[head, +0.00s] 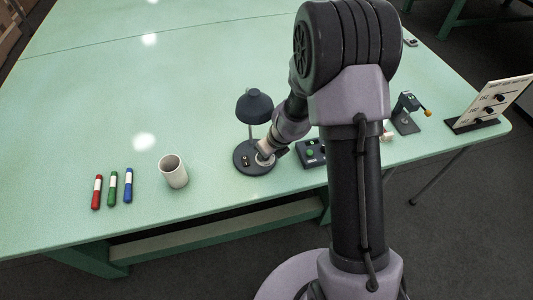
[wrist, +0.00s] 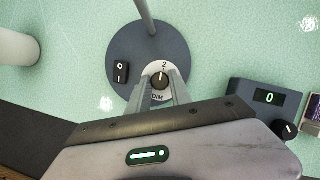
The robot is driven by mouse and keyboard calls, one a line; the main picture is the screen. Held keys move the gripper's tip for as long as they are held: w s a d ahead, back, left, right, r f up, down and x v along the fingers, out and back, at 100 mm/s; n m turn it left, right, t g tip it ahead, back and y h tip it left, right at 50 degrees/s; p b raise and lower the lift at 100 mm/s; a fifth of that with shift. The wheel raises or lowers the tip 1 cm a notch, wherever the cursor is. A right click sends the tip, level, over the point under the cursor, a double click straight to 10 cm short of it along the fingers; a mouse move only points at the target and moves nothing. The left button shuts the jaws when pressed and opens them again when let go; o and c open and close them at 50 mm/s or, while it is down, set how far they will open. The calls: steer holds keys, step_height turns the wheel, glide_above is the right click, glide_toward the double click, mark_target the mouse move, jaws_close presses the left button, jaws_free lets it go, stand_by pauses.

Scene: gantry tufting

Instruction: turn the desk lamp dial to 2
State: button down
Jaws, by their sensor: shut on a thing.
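The dark desk lamp (head: 254,107) stands upright on the green table. Its round base (wrist: 187,47) fills the middle of the wrist view. The black dial (wrist: 159,80) sits on a pale plate on that base, with a "2" above it and "DIM" below. A pale line on the dial points roughly up, near the 2; its exact setting is too small to tell. My gripper (wrist: 161,88) is shut on the dial, one finger at each side. In the head view my gripper (head: 264,155) is down at the lamp base, and the dial is hard to make out.
A black rocker switch (wrist: 121,72) is left of the dial. A box with a green display (wrist: 268,97) and knob stands to the right. A white mug (head: 173,172) and red, green and blue markers (head: 113,188) are left of the lamp. The table behind is clear.

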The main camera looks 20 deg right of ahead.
stand_by(0.4)
steer(key=c, duration=1.2)
jaws_free()
steer(key=shift+o, duration=0.2)
steer(key=shift+r, duration=0.35)
steer(key=s+d+b, duration=0.1)
steer(key=s, duration=0.3)
steer(key=s+d+b, duration=0.2)
steer(key=s, duration=0.1)
steer(key=s+d+b, duration=0.1)
steer(key=s, duration=0.3)
steer(key=shift+s+d+r, duration=0.25)
steer(key=shift+s+d, duration=0.05)
steer(key=shift+d, duration=0.1)
